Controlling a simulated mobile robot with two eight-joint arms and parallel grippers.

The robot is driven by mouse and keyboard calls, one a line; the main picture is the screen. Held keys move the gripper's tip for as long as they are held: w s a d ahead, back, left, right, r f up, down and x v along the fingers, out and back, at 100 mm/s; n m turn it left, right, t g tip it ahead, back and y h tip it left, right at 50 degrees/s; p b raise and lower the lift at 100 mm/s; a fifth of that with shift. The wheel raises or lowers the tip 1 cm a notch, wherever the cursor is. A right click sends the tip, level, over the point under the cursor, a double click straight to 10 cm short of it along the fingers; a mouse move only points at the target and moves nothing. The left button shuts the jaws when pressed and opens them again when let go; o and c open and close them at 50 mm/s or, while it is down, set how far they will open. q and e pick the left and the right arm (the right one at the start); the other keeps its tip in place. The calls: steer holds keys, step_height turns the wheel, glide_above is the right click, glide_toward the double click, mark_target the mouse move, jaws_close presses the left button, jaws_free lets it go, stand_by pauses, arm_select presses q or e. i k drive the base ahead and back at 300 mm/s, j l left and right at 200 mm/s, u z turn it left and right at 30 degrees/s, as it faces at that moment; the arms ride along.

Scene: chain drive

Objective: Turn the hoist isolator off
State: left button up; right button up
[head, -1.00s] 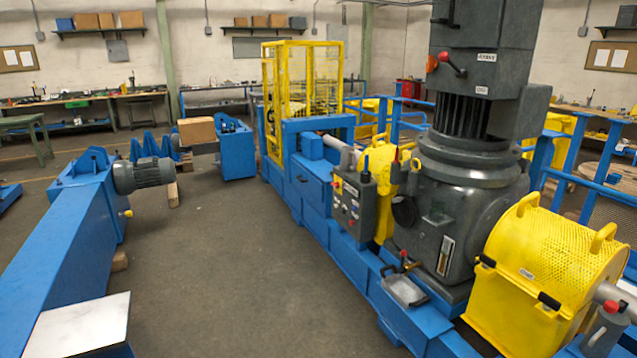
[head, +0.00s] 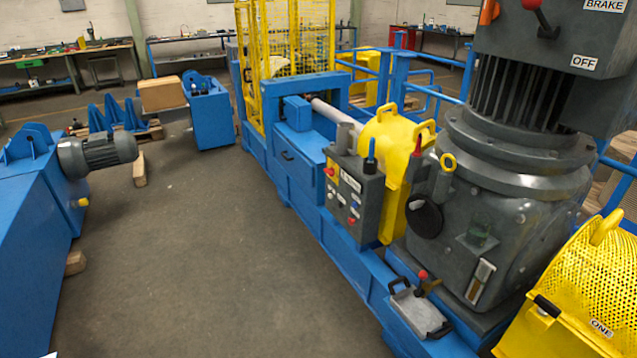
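No label reading hoist isolator can be read in the head view. A grey control box (head: 352,196) stands on the blue machine frame and carries a red handle on a yellow plate (head: 330,171), several small buttons and a red button low down. I cannot tell whether the red handle is the isolator, or how it is set. Neither of my grippers is in view.
The blue machine frame (head: 290,203) runs from the back centre to the lower right. Yellow guards (head: 385,145) and a perforated cover (head: 590,285) sit on it. A blue beam with a grey motor (head: 105,151) stands at the left. The floor (head: 200,270) between them is clear.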

mark_target(330, 173)
steer(key=i+j, duration=0.2)
steer(key=i, duration=0.6)
steer(key=i+j+u, duration=0.1)
steer(key=i+j, duration=0.15)
steer(key=i, duration=0.5)
steer(key=i+j, duration=0.15)
steer(key=i, duration=0.65)
steer(key=i+j+u, duration=0.1)
steer(key=i, duration=0.7)
